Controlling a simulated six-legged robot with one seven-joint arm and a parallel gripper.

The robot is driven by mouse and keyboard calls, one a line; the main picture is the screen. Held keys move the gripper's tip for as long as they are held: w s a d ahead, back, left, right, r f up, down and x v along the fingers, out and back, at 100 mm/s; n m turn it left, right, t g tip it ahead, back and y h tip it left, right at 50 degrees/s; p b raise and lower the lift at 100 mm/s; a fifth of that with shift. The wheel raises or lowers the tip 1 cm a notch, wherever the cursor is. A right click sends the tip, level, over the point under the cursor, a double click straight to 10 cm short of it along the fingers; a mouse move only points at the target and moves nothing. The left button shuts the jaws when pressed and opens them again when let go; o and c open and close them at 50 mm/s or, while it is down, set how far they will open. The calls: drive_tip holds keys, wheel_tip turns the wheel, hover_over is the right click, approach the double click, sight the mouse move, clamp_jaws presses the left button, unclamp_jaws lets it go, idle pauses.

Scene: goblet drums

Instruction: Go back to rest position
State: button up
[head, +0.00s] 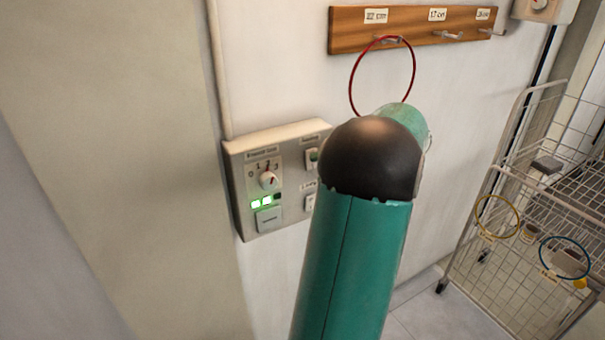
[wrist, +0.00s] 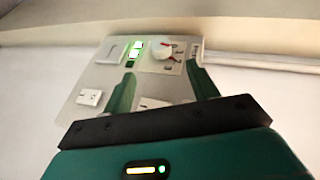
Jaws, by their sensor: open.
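My gripper (wrist: 163,88) is open in the wrist view, its two green fingers apart with nothing between them. It faces a beige wall panel (wrist: 100,74), which appears turned over in this view. In the head view my green arm with its black joint hides the gripper and covers part of the panel's (head: 238,190) right side. The panel has a white dial (head: 268,180) with a red mark, marked 0 to 3, two lit green lamps (head: 261,202), and buttons. The gap between fingertips and panel is hard to judge.
A wooden peg rail (head: 415,35) with labelled pegs is above; a red ring (head: 352,78) hangs from its left peg. A wire cart (head: 520,165) stands at right, with a yellow ring (head: 480,204) and a blue ring (head: 541,250). Bare floor shows beside the cart.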

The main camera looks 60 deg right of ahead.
drive_tip(key=shift+v, duration=1)
drive_tip(key=shift+w, duration=0.1)
drive_tip(key=w+a+n+g, duration=0.1)
drive_tip(key=w+a+g, duration=0.25)
drive_tip(key=a, duration=0.45)
drive_tip(key=w+a+n+g+h, duration=0.1)
drive_tip(key=w+a+g, duration=0.1)
drive_tip(key=w+a, duration=0.4)
drive_tip(key=w+a+n+g, duration=0.1)
drive_tip(key=w+a+g, duration=0.15)
drive_tip(key=a, duration=0.65)
drive_tip(key=s+a+f+n+h, duration=0.1)
drive_tip(key=a+f+n+h, duration=0.1)
drive_tip(key=a, duration=0.9)
drive_tip(key=s+a+f+n+t+h, duration=0.1)
drive_tip(key=s+a+f+n+h, duration=0.1)
drive_tip(key=a, duration=0.9)
drive_tip(key=f+n+h, duration=0.1)
drive_tip(key=n+h, duration=0.1)
drive_tip(key=h, duration=0.1)
drive_tip(key=shift+s+t, duration=0.15)
drive_tip(key=shift+t, duration=0.15)
